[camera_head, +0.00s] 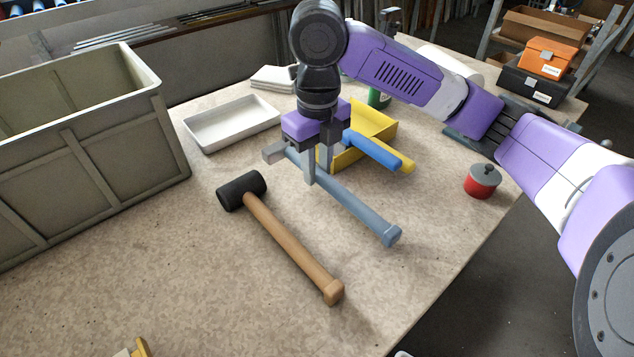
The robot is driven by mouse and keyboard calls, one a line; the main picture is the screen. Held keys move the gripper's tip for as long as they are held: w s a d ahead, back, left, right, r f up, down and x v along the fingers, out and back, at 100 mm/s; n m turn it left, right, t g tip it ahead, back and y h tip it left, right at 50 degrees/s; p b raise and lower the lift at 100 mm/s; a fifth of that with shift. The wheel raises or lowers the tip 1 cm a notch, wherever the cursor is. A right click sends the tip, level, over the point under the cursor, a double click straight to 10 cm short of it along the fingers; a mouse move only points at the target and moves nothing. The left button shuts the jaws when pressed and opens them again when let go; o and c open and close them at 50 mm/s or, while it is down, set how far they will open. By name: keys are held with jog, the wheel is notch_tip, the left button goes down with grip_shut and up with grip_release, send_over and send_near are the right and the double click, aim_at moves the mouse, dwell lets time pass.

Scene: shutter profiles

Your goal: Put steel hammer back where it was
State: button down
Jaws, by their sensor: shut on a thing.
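The steel hammer (352,207) has a grey-blue handle and a grey head that shows at its upper left end. My gripper (310,174) is shut on its handle near the head, pointing down. The handle slants toward the lower right and ends in a thicker butt. I cannot tell whether the hammer is clear of the table or touching it. Part of the head is hidden behind my gripper.
A black mallet (287,244) with a wooden handle lies left of the hammer. Behind are a white tray (207,139) and a yellow bin (375,122) with blue and yellow handles by it. A red pot (481,184) stands right, a big grey crate (95,150) left. The front table is mostly clear.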

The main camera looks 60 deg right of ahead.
aim_at(317, 182)
jog(key=shift+f, duration=1.95)
jog(key=shift+b, duration=0.3)
jog(key=shift+f, duration=0.2)
jog(key=c, duration=1.2)
grip_release()
notch_tip(317, 182, up, 12)
jog(key=shift+r+p, duration=0.2)
jog(key=shift+p, duration=0.7)
jog(key=shift+s, duration=0.1)
